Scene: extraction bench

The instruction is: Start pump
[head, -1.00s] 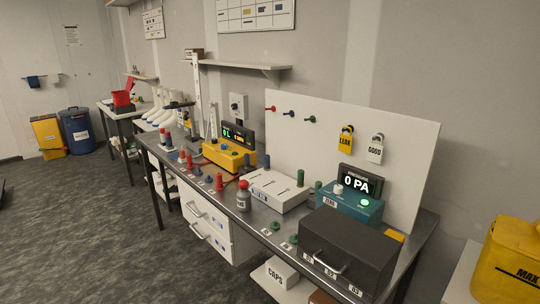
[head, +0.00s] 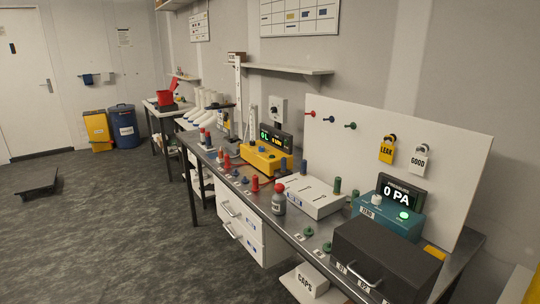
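The likely pump is the yellow box (head: 262,158) at the middle of the bench, but I cannot tell for sure. A dark display (head: 276,140) with lit digits stands behind it. To the right, a teal unit (head: 385,217) carries a white knob (head: 377,199), a lit green button (head: 403,216) and a display reading "0 PA" (head: 399,196). Neither of my grippers shows in the head view.
A white board (head: 450,165) with "LEAK" and "GOOD" tags stands behind. The floor (head: 110,225) at left is clear near the bench.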

